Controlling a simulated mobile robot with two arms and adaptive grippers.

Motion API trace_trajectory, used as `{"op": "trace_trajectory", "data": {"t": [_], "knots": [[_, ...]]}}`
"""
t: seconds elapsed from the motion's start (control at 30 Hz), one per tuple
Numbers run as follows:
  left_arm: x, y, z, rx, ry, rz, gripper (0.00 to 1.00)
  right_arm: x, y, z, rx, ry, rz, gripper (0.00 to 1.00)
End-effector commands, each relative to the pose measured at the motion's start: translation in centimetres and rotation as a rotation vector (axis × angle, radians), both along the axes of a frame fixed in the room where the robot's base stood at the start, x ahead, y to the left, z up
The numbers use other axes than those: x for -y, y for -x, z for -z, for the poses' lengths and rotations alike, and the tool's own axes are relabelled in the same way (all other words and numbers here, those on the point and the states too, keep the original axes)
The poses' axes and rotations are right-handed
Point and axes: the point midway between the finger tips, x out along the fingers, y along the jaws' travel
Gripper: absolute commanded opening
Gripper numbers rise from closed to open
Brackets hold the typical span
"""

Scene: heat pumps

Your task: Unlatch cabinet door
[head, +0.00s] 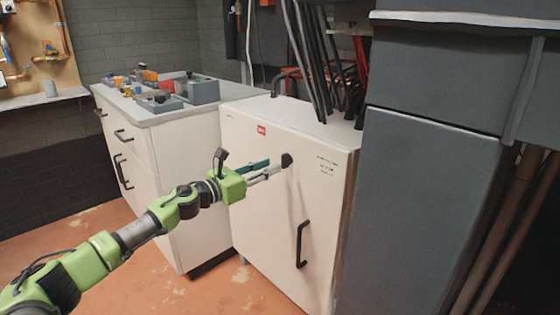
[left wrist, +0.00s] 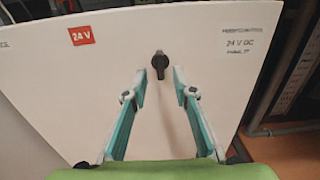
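A black latch knob (head: 287,160) sits on the upper part of the door. In the left wrist view the latch knob (left wrist: 160,63) points roughly up and down, just beyond the fingertips. My left gripper (head: 273,168) reaches in from the left in front of the door. In the left wrist view its fingers (left wrist: 159,80) are apart with nothing between them. Whether a fingertip touches the knob or door I cannot tell. My right gripper is not in view.
A black bar handle (head: 302,244) is lower on the door. A white drawer unit (head: 165,160) with toolboxes (head: 200,90) on top stands to the left. A tall grey cabinet (head: 425,200) is close on the right. Open floor (head: 120,280) lies in the left foreground.

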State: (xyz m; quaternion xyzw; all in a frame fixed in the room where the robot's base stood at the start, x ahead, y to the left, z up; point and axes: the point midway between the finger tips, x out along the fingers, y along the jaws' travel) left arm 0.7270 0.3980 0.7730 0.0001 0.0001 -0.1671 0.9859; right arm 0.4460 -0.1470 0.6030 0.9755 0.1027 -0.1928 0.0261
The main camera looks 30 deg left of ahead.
Motion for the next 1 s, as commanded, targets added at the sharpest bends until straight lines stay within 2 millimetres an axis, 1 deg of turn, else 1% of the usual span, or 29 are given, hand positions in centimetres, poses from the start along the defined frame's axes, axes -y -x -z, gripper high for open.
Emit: {"op": "trace_trajectory", "data": {"t": [0.03,0.1,0.17,0.3,0.5,0.73,0.77,0.8,0.83,0.87,1.0], "knots": [[0.3,-0.9,-0.2,0.003,0.004,-0.001,0.26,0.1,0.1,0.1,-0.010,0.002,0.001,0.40],[0.6,-1.9,-0.2,0.002,0.003,-0.001,0.26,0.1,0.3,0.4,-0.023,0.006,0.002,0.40],[0.9,-2.6,-0.2,0.003,0.002,0.000,0.26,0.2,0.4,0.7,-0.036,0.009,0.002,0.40],[1.3,-4.1,0.0,0.002,0.002,-0.002,0.26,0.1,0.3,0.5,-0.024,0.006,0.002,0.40],[1.7,-4.9,0.0,0.000,0.000,0.000,0.26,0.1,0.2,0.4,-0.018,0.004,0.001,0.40],[1.7,-4.9,0.0,0.000,0.000,0.000,0.26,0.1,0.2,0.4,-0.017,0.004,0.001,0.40],[1.7,-4.9,0.1,0.000,0.000,0.000,0.23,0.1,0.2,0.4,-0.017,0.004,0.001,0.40],[1.7,-4.9,0.1,0.000,0.000,0.000,0.13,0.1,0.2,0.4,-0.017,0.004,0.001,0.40],[1.7,-4.9,0.1,0.000,0.000,0.000,0.05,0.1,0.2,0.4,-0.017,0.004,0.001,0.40],[1.7,-4.9,0.1,0.000,0.000,0.000,0.00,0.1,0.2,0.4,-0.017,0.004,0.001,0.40],[1.7,-4.9,0.1,0.000,0.001,-0.001,0.00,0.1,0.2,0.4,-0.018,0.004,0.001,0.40]]}}
